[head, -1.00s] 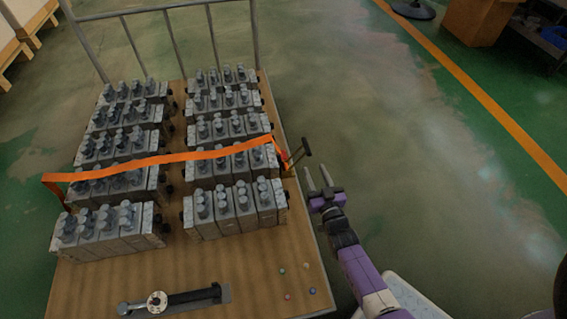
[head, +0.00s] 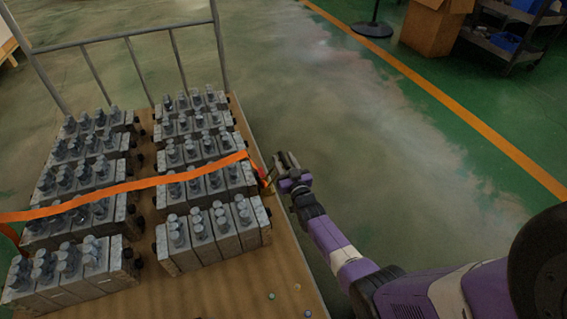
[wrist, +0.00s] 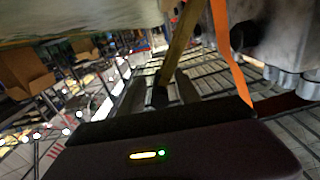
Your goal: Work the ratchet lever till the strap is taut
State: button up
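The orange strap (head: 120,186) runs across the valve blocks to the ratchet (head: 268,186) at the cart's right edge. In the wrist view the strap (wrist: 228,50) hangs at upper right. The ratchet lever (wrist: 178,45) shows there as an olive bar coming down towards my gripper, with a dark grip (wrist: 160,97) at its end. My gripper (head: 285,157) is at the lever, beside the cart's right edge. Its fingers look apart, with the lever's grip between them. Contact with the grip cannot be made out. In the head view the gripper hides much of the lever.
Several grey valve blocks (head: 210,237) stand in two columns on the wooden cart deck (head: 195,292). A metal rail (head: 125,36) rises at the cart's far end. The floor right of the cart is clear. A cardboard box (head: 432,28) and a shelf trolley (head: 507,38) stand far right.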

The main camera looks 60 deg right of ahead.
grip_shut()
dwell(1.5)
